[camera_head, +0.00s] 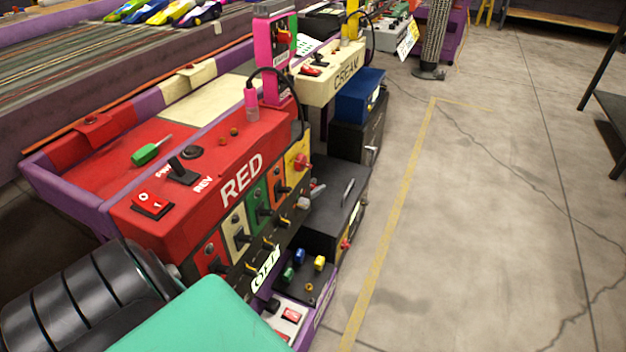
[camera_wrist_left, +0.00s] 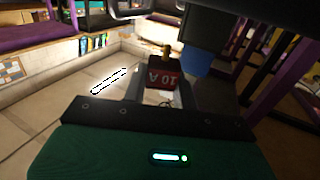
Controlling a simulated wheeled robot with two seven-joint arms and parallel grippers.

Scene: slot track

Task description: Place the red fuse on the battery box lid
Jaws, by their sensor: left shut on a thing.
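My left gripper (camera_wrist_left: 161,92) is shut on the red fuse (camera_wrist_left: 163,77), marked "10 A", in the left wrist view. A small brass-coloured piece shows just beyond the fuse. In the head view only the teal housing of my left gripper (camera_head: 200,322) shows, low in the picture; its fingers and the fuse are out of sight there. A black box with a handle on its lid (camera_head: 335,200), which looks like the battery box, stands right of the red control station. The gripper housing is left of and nearer than this lid. My right gripper is not in view.
The red control station (camera_head: 200,175) with switches stands beside the track. A low tray (camera_head: 310,285) holds blue, green and yellow fuses below the black box. A blue box (camera_head: 360,95) on another black case stands farther back. The concrete floor (camera_head: 480,220) to the right is clear.

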